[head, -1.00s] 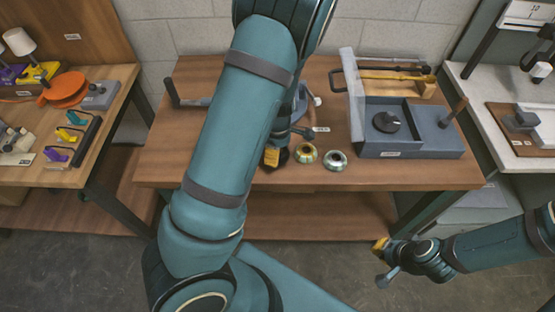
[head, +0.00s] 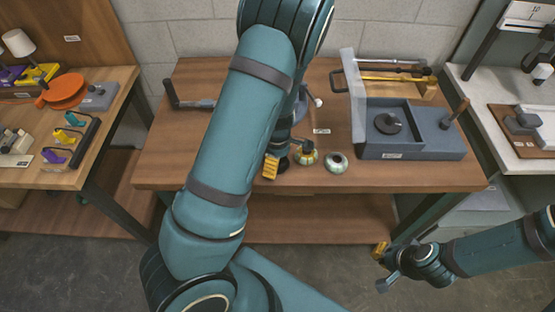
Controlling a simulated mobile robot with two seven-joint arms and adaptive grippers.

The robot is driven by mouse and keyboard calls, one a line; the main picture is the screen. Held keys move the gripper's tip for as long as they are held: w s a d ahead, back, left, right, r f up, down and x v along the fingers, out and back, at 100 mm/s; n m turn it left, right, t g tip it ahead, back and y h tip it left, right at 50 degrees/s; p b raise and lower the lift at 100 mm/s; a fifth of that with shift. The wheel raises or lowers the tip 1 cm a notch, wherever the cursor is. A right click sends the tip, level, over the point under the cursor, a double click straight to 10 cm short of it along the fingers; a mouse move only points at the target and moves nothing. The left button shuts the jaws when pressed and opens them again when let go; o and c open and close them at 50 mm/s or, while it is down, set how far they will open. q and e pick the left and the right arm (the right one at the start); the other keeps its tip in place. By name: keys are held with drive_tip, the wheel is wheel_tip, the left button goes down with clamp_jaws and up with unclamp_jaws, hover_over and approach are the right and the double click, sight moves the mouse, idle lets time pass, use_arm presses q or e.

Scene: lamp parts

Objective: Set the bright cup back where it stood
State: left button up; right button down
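Two small round cups stand near the table's front edge: a brassy-rimmed cup (head: 308,159) and, to its right, a pale, bright silvery-green cup (head: 336,163). Each has a dark centre. My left gripper (head: 288,158) is low over the table, its fingers spread. One yellow-tipped finger is left of a dark round shape; the other overlaps the brassy cup's upper edge. I cannot tell whether it touches. The dark shape is mostly hidden and may be part of the gripper. My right gripper (head: 382,267) is open and empty in front of the table at right.
A grey tray box (head: 405,145) with a dark knob stands right of the cups, with a wooden rack of rods (head: 400,85) behind it. My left arm hides much of the table's middle. The tabletop (head: 400,175) in front of the box is clear. Side tables flank it.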

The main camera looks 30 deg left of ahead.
use_arm(q)
wheel_tip(320, 180, up, 12)
drive_tip(key=p, duration=0.4)
drive_tip(key=m, duration=0.4)
hover_over(283, 180)
drive_tip(key=w+a, duration=0.1)
drive_tip(key=a, duration=0.2)
wheel_tip(283, 180, down, 5)
drive_tip(key=shift+w+d+f, duration=0.1)
drive_tip(key=shift+w+d, duration=0.05)
drive_tip(key=s+d+f+m, duration=0.1)
drive_tip(key=f, duration=0.1)
drive_tip(key=s+d+f+m, duration=0.1)
drive_tip(key=m, duration=0.1)
drive_tip(key=s+d+f+m, duration=0.1)
drive_tip(key=f+m, duration=0.1)
drive_tip(key=shift+d+f, duration=0.3)
drive_tip(key=shift+d, duration=0.1)
drive_tip(key=s+d+f+m+t+h, duration=0.2)
drive_tip(key=s+d+m+h, duration=0.1)
drive_tip(key=d+m, duration=0.5)
drive_tip(key=d, duration=0.3)
drive_tip(key=shift+d+m+h, duration=0.35)
drive_tip(key=shift+m+h, duration=0.05)
drive_tip(key=shift+f, duration=0.1)
